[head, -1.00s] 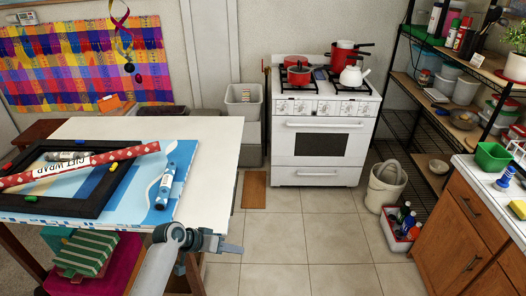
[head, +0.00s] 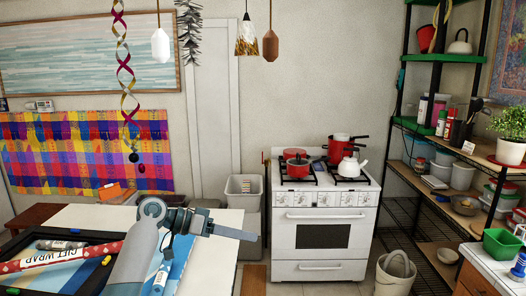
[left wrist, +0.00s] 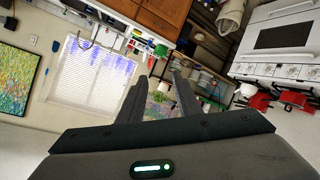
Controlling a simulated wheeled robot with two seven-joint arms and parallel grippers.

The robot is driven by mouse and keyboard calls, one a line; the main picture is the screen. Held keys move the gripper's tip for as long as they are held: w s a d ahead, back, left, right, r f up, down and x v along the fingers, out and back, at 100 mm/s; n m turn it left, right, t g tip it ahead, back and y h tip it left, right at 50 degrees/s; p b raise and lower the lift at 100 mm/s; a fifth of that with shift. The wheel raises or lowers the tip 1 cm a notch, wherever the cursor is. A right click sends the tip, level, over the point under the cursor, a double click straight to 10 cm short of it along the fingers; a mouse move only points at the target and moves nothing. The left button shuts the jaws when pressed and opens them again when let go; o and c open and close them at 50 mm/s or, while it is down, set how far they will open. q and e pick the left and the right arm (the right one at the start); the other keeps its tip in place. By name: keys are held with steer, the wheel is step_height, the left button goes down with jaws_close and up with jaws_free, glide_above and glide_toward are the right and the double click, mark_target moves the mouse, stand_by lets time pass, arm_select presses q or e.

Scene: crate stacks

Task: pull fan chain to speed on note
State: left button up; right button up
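Several things hang from above at the top of the head view: a white pendant (head: 160,45), an amber and white pendant (head: 246,40) and a brown pendant (head: 270,45). Their upper ends are out of frame; I cannot tell which one is the fan chain. The fan itself is not in view. A small white card (head: 468,147) is on the right shelf; its writing is too small to read. My left gripper (head: 248,235) is above the white table, well below the pendants. Its two fingers (left wrist: 160,97) are apart and empty in the left wrist view. My right gripper is not in view.
A twisted ribbon (head: 123,70) and a dark feathery hanging (head: 188,35) also hang near the pendants. The white table (head: 225,222) holds a frame and gift wrap. A stove (head: 322,230) stands behind; a black rack (head: 415,205) stands right.

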arm_select(q)
steer(key=s+a+r+m+g+h, duration=0.1)
steer(key=s+r+m+g, duration=0.15)
steer(key=r, duration=0.95)
steer(key=s+r+m+g+h, duration=0.1)
steer(key=s+r+m, duration=0.25)
steer(key=r, duration=0.95)
steer(key=s+a+r+m+g+h, duration=0.1)
steer(key=s+r+m+g, duration=0.15)
steer(key=r, duration=0.95)
steer(key=m+g, duration=0.2)
steer(key=m, duration=0.2)
glide_toward(271, 47)
steer(key=shift+w+a+r, duration=0.15)
steer(key=shift+w+a, duration=0.5)
steer(key=shift+w, duration=0.15)
steer(key=shift+d, duration=0.1)
steer(key=b+x, duration=0.4)
steer(key=x, duration=0.6)
